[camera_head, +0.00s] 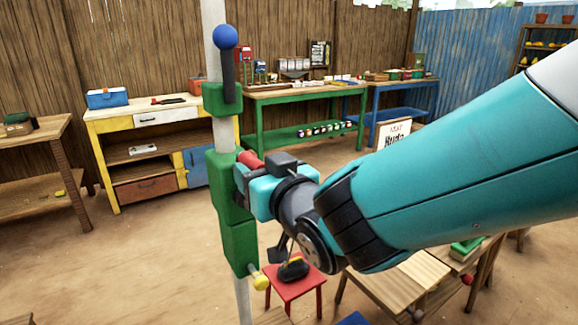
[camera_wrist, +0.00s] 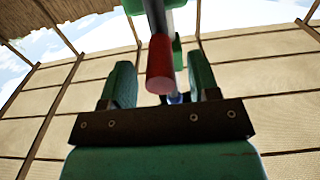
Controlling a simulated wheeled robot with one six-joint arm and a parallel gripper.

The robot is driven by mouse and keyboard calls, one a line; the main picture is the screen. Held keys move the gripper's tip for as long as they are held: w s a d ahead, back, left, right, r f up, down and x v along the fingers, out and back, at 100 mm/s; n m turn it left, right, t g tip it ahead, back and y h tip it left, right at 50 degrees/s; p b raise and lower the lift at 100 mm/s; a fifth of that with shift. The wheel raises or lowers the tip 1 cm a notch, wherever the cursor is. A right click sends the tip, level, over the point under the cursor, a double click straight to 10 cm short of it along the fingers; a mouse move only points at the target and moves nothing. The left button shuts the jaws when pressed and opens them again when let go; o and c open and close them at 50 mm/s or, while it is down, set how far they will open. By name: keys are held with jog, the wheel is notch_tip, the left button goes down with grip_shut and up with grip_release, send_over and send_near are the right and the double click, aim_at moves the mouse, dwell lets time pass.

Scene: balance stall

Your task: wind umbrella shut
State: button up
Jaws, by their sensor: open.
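A white pole (camera_head: 219,138) stands upright in the head view, with green housings (camera_head: 238,238) clamped on it. A dark lever with a blue ball (camera_head: 225,37) rises at its upper bracket. A red handle (camera_head: 250,161) sticks out from the housing just by my gripper (camera_head: 246,186). A yellow knob (camera_head: 261,282) is low on the pole. In the wrist view the red handle (camera_wrist: 160,65) lies between the fingers of my gripper (camera_wrist: 161,82), with gaps on both sides. The gripper is open. I cannot pick out the umbrella's canopy with certainty.
A yellow workbench (camera_head: 110,115) with a blue toolbox (camera_head: 107,97) stands behind at left, and a green bench (camera_head: 300,95) behind at right. A red stool (camera_head: 296,286) and a wooden table (camera_head: 405,280) are low in front. Sandy floor is open at left.

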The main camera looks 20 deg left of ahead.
jog(key=b+v, duration=0.4)
jog(key=v, duration=0.5)
dwell(0.4)
jog(key=w+d+f+m+g+h+p, duration=0.15)
jog(key=d+m+g+h+p, duration=0.35)
jog(key=d, duration=0.9)
jog(key=s+d+n+g+h+p, duration=0.2)
jog(key=s+d+g, duration=0.4)
jog(key=s+d, duration=0.6)
jog(key=s+h+p, duration=0.1)
jog(key=s+h, duration=0.1)
jog(key=shift+r+g+h, duration=0.2)
jog(key=shift+g+h, duration=0.1)
